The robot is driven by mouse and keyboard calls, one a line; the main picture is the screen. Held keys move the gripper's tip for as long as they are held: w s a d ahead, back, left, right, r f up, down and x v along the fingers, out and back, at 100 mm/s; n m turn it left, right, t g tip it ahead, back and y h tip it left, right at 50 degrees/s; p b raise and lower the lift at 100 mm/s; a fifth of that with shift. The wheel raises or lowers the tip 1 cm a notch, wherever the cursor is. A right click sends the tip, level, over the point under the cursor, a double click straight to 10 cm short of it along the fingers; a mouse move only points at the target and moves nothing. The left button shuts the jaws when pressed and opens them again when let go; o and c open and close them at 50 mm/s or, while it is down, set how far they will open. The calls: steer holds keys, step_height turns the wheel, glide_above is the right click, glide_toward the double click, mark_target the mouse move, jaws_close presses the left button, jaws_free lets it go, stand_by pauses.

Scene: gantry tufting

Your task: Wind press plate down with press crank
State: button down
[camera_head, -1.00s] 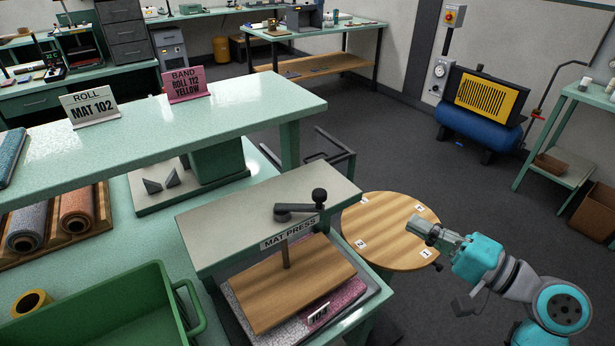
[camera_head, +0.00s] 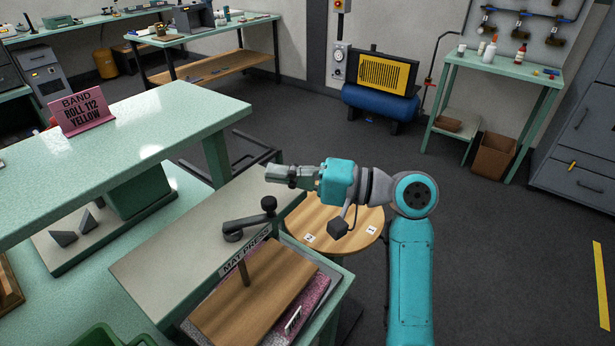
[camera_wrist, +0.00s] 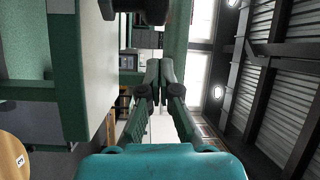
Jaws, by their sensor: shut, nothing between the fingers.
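The press crank (camera_head: 249,219) is a dark arm with an upright knob on top of the mat press (camera_head: 170,236). The wooden press plate (camera_head: 255,298) hangs on a screw under the press top, over a pink mat (camera_head: 304,310). I cannot tell whether plate and mat touch. My gripper (camera_head: 270,173) is shut and empty, pointing left, behind and above the crank knob and apart from it. The wrist view shows the shut fingers (camera_wrist: 160,72), with a dark knob-like part (camera_wrist: 148,8) at the top edge.
A round wooden turntable (camera_head: 362,218) with numbered labels stands right of the press, partly behind my arm. A green shelf (camera_head: 120,120) with a pink sign (camera_head: 80,114) is at left. A green bin (camera_head: 97,337) is at the bottom left. Floor at right is open.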

mark_target(249, 218)
steer(key=s, duration=0.4)
steer(key=shift+d+f, duration=0.15)
steer(key=shift+f, duration=0.15)
steer(key=shift+s+m+t, duration=0.15)
steer(key=shift+m+t, duration=0.15)
steer(key=shift+t, duration=0.2)
steer(key=shift+s+d+m+t+h, duration=0.1)
steer(key=shift+s+m+t+h, duration=0.2)
steer(key=shift+t, duration=0.2)
